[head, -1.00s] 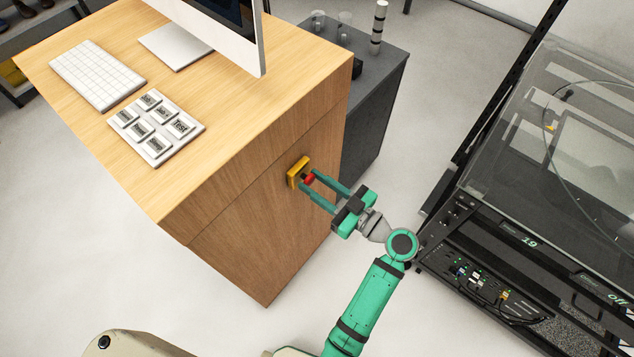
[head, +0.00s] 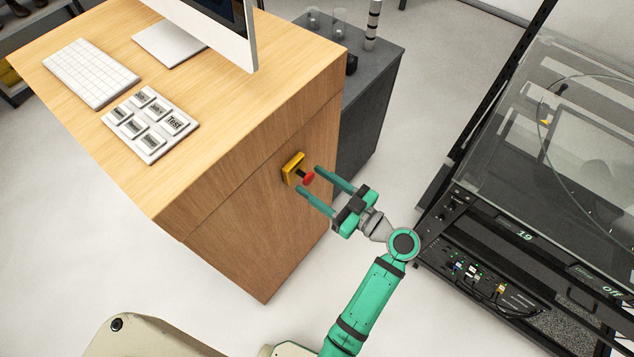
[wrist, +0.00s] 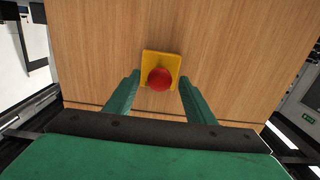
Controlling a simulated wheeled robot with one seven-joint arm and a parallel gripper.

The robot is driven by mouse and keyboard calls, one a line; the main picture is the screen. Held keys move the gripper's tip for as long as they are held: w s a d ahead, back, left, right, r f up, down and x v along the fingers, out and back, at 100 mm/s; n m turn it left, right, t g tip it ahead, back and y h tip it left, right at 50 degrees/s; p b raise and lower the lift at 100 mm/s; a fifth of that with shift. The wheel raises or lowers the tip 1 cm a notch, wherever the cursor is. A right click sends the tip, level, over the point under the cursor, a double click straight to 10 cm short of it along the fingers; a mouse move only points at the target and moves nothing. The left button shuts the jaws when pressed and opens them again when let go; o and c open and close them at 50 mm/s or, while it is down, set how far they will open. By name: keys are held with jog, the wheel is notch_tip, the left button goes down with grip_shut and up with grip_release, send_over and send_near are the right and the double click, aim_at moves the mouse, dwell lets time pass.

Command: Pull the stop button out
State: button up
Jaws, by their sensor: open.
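The stop button (head: 308,178) has a red round head on a dark stem and stands out from its yellow base (head: 291,168) on the wooden side of the desk. In the wrist view, the red head (wrist: 159,79) is in front of the yellow plate (wrist: 161,56). My gripper (head: 308,179) is open, with one green finger on either side of the button head, near the fingertips. In the wrist view, the fingers (wrist: 158,82) flank the head with gaps on both sides and do not appear to touch it.
The wooden desk (head: 255,235) carries a keyboard (head: 90,72), a button pad (head: 150,125) and a monitor (head: 215,30). A dark cabinet (head: 365,125) stands behind it. A black-framed machine (head: 530,190) stands at right, close to my arm. Floor between is clear.

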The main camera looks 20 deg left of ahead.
jog(key=v, duration=1.1)
dwell(0.3)
